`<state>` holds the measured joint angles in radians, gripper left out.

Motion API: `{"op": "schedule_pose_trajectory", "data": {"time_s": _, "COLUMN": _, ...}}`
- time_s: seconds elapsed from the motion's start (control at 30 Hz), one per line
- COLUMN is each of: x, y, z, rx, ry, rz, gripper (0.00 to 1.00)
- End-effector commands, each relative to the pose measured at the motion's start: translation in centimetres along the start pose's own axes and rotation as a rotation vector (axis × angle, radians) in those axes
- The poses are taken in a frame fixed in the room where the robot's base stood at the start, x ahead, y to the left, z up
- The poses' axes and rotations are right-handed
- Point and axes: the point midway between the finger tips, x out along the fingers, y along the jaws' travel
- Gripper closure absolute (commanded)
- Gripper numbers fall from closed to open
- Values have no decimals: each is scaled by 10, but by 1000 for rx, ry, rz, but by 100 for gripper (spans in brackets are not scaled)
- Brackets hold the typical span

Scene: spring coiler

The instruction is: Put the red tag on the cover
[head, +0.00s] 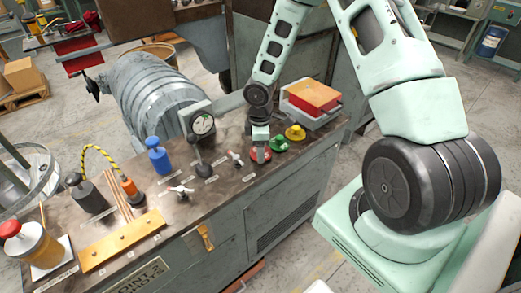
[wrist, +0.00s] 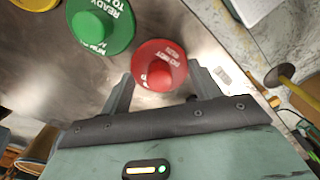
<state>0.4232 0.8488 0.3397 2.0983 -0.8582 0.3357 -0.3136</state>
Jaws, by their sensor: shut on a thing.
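The red tag (wrist: 159,65) is a round red disc with a raised knob and white lettering. In the wrist view it sits between the two fingers of my gripper (wrist: 163,82), which is shut on it. In the head view my gripper (head: 260,150) points down at the bench top, and the red tag (head: 261,155) shows around its fingertips, at or just above the surface. I cannot tell for sure which part is the cover; a large ribbed grey rounded housing (head: 150,95) stands behind the bench on the left, with nothing red on it.
A green tag (head: 279,144) and a yellow tag (head: 295,132) lie beside the red one. A grey box with a red-orange top (head: 313,96) stands at the right end.

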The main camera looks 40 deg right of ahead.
Motion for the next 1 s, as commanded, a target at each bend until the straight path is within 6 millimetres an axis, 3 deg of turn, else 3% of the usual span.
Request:
{"op": "schedule_pose_trajectory", "data": {"time_s": 0.4, "x": -77, "y": 1, "z": 0, "rx": 1, "ry": 1, "rz": 4, "gripper": 60}}
{"op": "schedule_pose_trajectory", "data": {"time_s": 1.0, "x": -141, "y": 0, "z": 0, "rx": 0, "ry": -1, "rz": 1, "gripper": 60}}
